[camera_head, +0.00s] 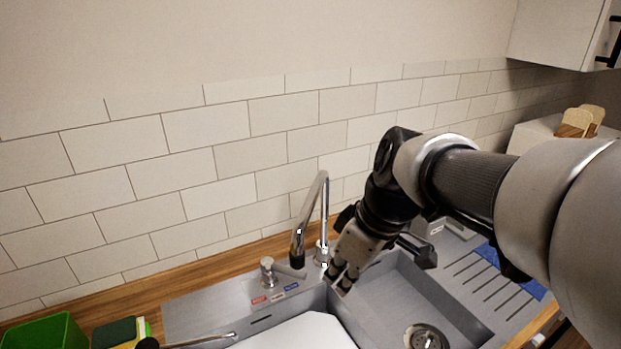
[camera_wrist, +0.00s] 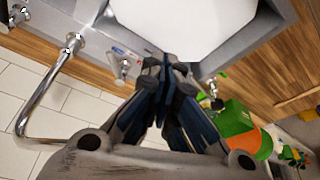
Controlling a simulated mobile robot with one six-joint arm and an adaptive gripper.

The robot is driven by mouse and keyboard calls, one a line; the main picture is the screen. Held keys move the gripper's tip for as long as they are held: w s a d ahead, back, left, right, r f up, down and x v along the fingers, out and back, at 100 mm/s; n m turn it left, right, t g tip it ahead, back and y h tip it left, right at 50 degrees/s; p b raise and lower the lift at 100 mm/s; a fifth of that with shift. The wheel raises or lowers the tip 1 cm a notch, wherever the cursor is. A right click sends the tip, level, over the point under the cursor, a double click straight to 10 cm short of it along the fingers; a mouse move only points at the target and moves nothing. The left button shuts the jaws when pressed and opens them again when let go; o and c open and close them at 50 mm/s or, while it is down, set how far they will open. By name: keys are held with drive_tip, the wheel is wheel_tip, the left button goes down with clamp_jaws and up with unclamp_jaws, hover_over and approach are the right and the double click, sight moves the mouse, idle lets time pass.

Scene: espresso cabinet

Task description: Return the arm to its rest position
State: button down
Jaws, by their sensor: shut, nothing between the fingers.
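My gripper (camera_head: 341,274) hangs over the sink, beside the chrome faucet. Its fingers are together and hold nothing. The gripper also shows in the wrist view (camera_wrist: 167,70), with the fingertips meeting in front of the sink area. My arm reaches in from the right side of the head view, bent at the elbow with the wrist pointing down. The faucet (camera_head: 324,205) stands just left of my gripper in the head view; I cannot tell whether they touch. It also shows at the left of the wrist view (camera_wrist: 38,108).
The grey sink (camera_head: 376,295) has a white item (camera_head: 298,333) in its left basin and a drain in the right one. A green box (camera_head: 45,334) and sponges (camera_head: 118,334) lie at lower left. A blue cloth (camera_head: 511,270) lies on the drainboard. A tiled wall (camera_head: 205,206) stands behind.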

drive_tip(key=s+d+f+m+t+h, duration=0.1)
drive_tip(key=s+d+m, duration=0.3)
drive_tip(key=s, duration=0.4)
drive_tip(key=s+d+f+m+t+h, duration=0.1)
drive_tip(key=s+d+m+h, duration=0.1)
drive_tip(key=s+d+m, duration=0.2)
drive_tip(key=s+m, duration=0.2)
drive_tip(key=s, duration=0.2)
drive_tip(key=shift+s+d+t, duration=0.25)
drive_tip(key=shift+d+t, duration=0.05)
drive_tip(key=shift+d, duration=0.1)
